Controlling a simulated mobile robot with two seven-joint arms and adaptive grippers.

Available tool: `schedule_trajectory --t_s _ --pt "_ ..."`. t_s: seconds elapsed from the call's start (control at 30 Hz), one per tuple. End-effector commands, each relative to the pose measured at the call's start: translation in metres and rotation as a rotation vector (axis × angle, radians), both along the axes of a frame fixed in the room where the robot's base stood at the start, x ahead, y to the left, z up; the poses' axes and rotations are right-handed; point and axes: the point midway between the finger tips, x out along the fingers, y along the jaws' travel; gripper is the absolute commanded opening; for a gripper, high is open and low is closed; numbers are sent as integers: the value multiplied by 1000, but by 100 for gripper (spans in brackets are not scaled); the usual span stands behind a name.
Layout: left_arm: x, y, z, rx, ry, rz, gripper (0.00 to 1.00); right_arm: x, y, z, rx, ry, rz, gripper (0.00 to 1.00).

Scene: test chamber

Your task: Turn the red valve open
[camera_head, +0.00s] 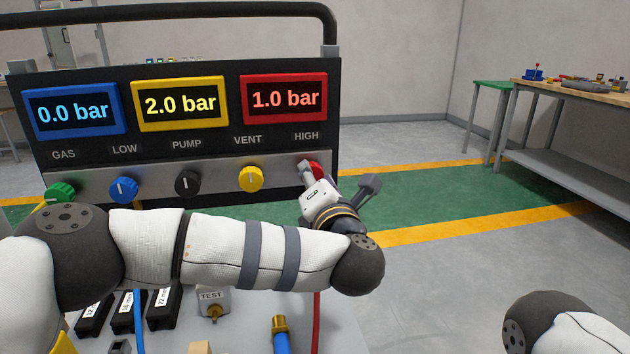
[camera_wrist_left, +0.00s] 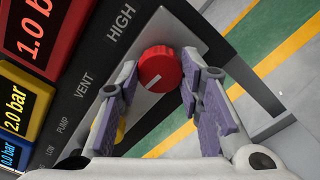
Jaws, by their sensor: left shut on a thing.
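The red valve (camera_head: 318,168) is a round knob under the label HIGH at the right end of the panel (camera_head: 225,182). In the left wrist view the red valve (camera_wrist_left: 159,66) shows a white mark on its face. My left gripper (camera_head: 309,172) reaches it from the front and partly covers it in the head view. In the left wrist view the purple-padded fingers of my left gripper (camera_wrist_left: 162,82) are shut on the knob, one on each side. My right gripper is out of view; only part of my right arm shows at lower right.
Green (camera_head: 60,193), blue (camera_head: 124,190), black (camera_head: 188,184) and yellow (camera_head: 251,178) knobs line the panel. The red display (camera_head: 285,98) reads 1.0 bar, the yellow (camera_head: 181,103) 2.0, the blue (camera_head: 74,111) 0.0. Hoses and black blocks lie below my left arm.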

Motion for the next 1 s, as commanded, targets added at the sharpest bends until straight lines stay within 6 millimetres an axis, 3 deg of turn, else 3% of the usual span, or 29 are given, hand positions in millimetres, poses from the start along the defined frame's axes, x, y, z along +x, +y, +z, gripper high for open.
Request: schedule_trajectory --t_s 0.3,0.83,0.87,0.93,1.0 --pt "0 0 1 -105 -23 -1 6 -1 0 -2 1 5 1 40" --pt "0 0 2 -125 -28 -2 6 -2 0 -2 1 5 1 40" --pt "0 0 2 -125 -28 -2 36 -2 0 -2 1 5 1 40" --pt "0 0 2 -125 -28 -2 52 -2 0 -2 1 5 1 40" --pt "0 0 1 -124 -27 -1 54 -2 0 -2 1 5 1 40"
